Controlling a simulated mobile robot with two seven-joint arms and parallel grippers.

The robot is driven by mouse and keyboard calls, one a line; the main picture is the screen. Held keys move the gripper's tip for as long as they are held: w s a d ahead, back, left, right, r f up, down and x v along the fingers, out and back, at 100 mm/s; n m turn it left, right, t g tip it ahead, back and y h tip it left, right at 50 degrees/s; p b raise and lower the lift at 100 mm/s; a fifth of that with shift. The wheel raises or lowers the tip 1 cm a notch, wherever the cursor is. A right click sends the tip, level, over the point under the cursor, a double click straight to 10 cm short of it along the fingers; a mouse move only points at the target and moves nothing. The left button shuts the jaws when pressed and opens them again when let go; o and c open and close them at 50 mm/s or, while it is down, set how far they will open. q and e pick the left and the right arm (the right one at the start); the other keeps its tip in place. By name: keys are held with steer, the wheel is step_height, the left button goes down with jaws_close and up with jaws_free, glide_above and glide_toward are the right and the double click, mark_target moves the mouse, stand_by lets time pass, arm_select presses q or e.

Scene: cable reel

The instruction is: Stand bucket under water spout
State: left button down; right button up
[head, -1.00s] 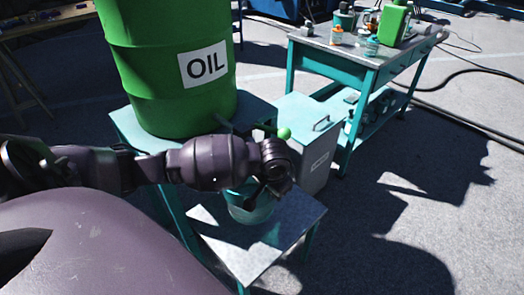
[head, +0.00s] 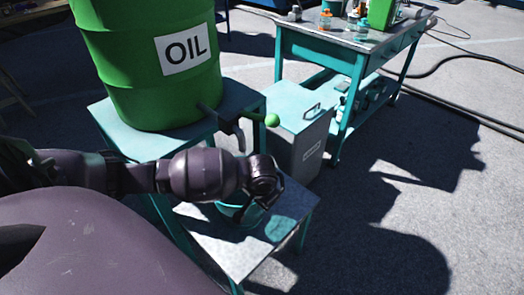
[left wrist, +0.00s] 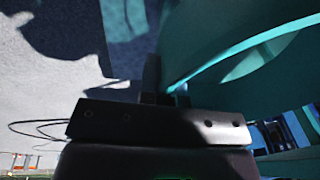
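The teal bucket (head: 236,213) is at the low metal-topped stand, below and in front of the spout (head: 236,132), which has a green ball handle (head: 272,119). My left gripper (head: 262,196) is at the bucket's upper right side and partly hides it. In the left wrist view the bucket's curved wall and rim (left wrist: 235,55) fill the right side, and the rim runs into the fingers (left wrist: 165,85), which appear shut on it. The bucket looks close to upright; whether its base touches the stand is hard to tell. My right gripper is out of view.
The green OIL drum (head: 140,75) rests on a teal stand (head: 115,125) behind my arm. The low stand's top (head: 245,255) is bare at the front. A grey lidded bin (head: 308,150) and a teal workbench (head: 335,60) stand to the right. Cables lie farther right.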

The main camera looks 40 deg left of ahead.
arm_select(q)
steer(key=c, duration=1.3)
jaws_free()
steer(key=shift+f, duration=0.1)
steer(key=shift+s+d+r+p, duration=0.25)
steer(key=shift+r+p, duration=0.45)
steer(key=shift+r, duration=1.3)
steer(key=shift+s+d+r+p, duration=0.2)
steer(key=shift+r+p, duration=0.45)
steer(key=shift+r, duration=1.4)
steer(key=shift+s+d+r+p, duration=0.25)
steer(key=shift+r+p, duration=0.45)
steer(key=shift+r, duration=1.3)
